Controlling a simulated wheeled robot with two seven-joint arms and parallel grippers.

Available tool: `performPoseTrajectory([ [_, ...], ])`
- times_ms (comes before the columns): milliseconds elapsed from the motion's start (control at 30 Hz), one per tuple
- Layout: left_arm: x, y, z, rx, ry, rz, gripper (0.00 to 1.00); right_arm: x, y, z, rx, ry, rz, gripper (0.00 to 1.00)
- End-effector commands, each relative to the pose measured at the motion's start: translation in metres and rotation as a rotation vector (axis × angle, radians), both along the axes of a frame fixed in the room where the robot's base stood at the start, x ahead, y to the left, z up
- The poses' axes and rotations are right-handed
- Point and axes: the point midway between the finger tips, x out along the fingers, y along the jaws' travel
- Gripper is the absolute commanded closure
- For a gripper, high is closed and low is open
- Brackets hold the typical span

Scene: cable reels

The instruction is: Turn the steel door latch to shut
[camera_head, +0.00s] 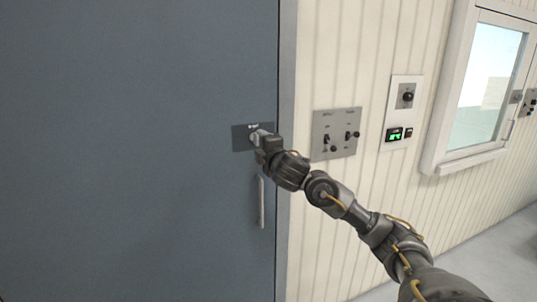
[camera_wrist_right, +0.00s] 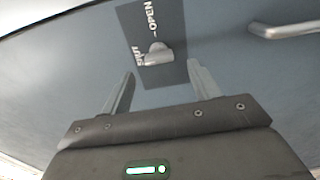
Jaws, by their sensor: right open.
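The steel door latch (camera_wrist_right: 157,54) is a small light-grey turn piece on a dark plate (camera_wrist_right: 178,72) on the blue-grey door. The plate carries the words OPEN, at the top in the right wrist view, and SHUT, at the latch's left. I cannot tell which word the latch points to. In the head view the plate (camera_head: 240,139) is near the door's right edge, and my right gripper (camera_head: 260,136) covers part of it. In the right wrist view my right gripper (camera_wrist_right: 160,70) is open, its fingers on either side below the latch, with nothing between them. My left gripper is out of view.
A vertical pull handle (camera_head: 261,202) is on the door just below the plate; it also shows in the right wrist view (camera_wrist_right: 285,30). Right of the door frame (camera_head: 287,60) are a switch panel (camera_head: 336,120), a control panel with green display (camera_head: 395,134) and a window (camera_head: 490,75).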

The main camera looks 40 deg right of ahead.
Motion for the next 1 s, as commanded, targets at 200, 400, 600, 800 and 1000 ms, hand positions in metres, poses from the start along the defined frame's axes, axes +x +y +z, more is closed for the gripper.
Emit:
performPoseTrajectory([
  [200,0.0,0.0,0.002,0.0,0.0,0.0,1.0,-0.039,0.014,0.001,-0.003,0.001,0.002,0.39],
  [400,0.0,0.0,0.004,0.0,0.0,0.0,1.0,-0.056,0.02,0.0,-0.001,0.0,0.001,0.39],
  [600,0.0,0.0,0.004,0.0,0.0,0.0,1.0,-0.058,0.021,0.0,0.0,0.0,0.001,0.39],
  [800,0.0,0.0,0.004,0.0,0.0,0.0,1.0,-0.058,0.02,0.0,0.0,0.0,0.001,0.39],
  [1000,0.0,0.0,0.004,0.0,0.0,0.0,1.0,-0.058,0.021,0.0,0.0,0.0,0.001,0.39],
])
